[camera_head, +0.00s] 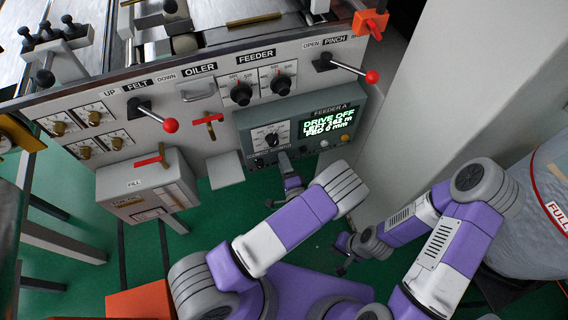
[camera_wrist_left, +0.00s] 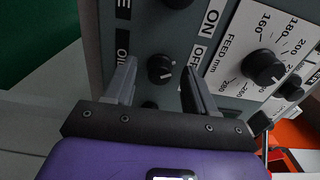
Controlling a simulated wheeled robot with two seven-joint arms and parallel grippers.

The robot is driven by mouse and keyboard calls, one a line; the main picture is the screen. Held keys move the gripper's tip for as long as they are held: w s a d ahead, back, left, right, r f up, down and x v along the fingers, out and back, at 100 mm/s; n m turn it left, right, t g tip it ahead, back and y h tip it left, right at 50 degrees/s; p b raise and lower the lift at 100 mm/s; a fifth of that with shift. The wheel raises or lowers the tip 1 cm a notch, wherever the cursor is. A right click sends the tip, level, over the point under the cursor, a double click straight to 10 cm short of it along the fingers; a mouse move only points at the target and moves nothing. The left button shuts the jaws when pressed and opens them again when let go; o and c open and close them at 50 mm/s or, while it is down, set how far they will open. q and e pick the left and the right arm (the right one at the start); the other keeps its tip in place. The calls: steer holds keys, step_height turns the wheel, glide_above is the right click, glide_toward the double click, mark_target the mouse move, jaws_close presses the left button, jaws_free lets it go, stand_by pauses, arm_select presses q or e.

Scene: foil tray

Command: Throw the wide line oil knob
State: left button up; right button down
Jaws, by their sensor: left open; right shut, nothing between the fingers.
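A small black oil knob (camera_wrist_left: 160,68) sits on the grey feeder panel in the left wrist view. A partly hidden label starting "OI" is on its left, and ON and OFF are printed on its right. My left gripper (camera_wrist_left: 160,84) is open, with one finger on each side of the knob; I cannot tell whether either finger touches it. In the head view my left gripper (camera_head: 285,165) is at the lower edge of the FEEDER A panel (camera_head: 318,113) and hides the knob. My right gripper (camera_head: 342,268) is shut and empty, low over the green floor.
A larger feed dial (camera_wrist_left: 263,68) is right of the fingers; it also shows in the head view (camera_head: 276,133). Another black knob (camera_wrist_left: 176,3) is above. The lit display (camera_head: 328,121) reads DRIVE OFF. Red-ended levers (camera_head: 171,125) and a grey oiler box (camera_head: 150,185) are left of the panel.

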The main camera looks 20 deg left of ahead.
arm_select(q)
steer(key=p+v, duration=0.1)
steer(key=v, duration=0.6)
steer(key=shift+s+d, duration=0.2)
steer(key=shift+s, duration=0.05)
stand_by(0.3)
